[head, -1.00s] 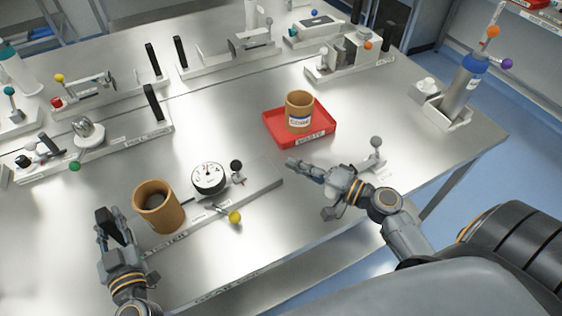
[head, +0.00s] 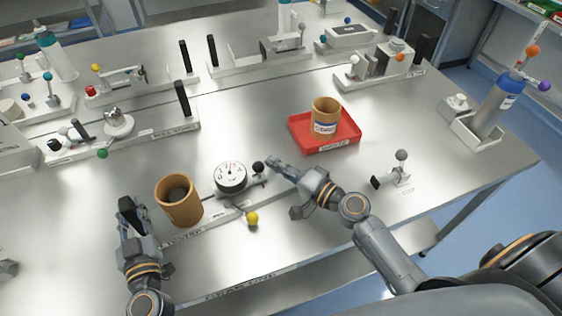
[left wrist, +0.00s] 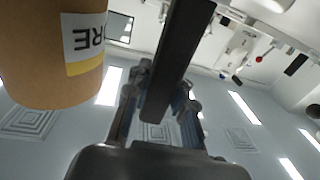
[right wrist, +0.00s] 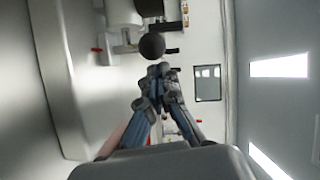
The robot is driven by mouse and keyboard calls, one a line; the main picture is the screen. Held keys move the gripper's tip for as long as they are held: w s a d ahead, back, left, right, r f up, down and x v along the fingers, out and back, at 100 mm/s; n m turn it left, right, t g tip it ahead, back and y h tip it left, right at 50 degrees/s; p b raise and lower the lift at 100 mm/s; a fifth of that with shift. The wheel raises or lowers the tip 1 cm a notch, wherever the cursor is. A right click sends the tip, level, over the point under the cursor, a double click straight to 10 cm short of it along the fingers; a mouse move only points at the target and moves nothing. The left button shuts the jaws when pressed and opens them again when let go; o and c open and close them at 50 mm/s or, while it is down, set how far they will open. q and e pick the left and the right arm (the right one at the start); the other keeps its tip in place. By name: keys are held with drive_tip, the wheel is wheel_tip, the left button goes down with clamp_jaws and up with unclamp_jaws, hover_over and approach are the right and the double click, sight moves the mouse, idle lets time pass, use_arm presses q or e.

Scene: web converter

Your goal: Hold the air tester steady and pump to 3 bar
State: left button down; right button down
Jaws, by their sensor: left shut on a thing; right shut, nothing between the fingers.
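The air tester is a low grey rail (head: 215,222) with a brown core cup (head: 180,202), a white dial gauge (head: 231,177), a yellow ball (head: 252,218) and a black ball knob (head: 258,167). My left gripper (head: 129,216) is shut on the tester's black upright handle (head: 127,206); the handle also shows between its fingers in the left wrist view (left wrist: 180,70). My right gripper (head: 273,166) is shut and empty just right of the black knob. In the right wrist view the knob (right wrist: 152,46) lies just beyond the fingertips; contact is unclear. The needle reading is too small to tell.
A red tray (head: 345,143) holding a smaller brown cup (head: 325,115) stands behind my right gripper. A grey ball-topped stand (head: 400,170) is to the right. Several fixtures line the back and left of the bench.

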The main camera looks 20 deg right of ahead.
drive_tip(key=shift+s+a+f, duration=0.15)
drive_tip(key=shift+s+a, duration=0.05)
drive_tip(key=shift+a, duration=0.65)
drive_tip(key=d, duration=0.3)
drive_tip(key=d+r, duration=0.1)
drive_tip(key=shift+w+d, duration=0.3)
drive_tip(key=v, duration=0.9)
drive_tip(key=c, duration=2)
unclamp_jaws()
drive_tip(key=shift+s+d, duration=0.1)
drive_tip(key=shift+d, duration=0.05)
drive_tip(key=shift+c, duration=0.2)
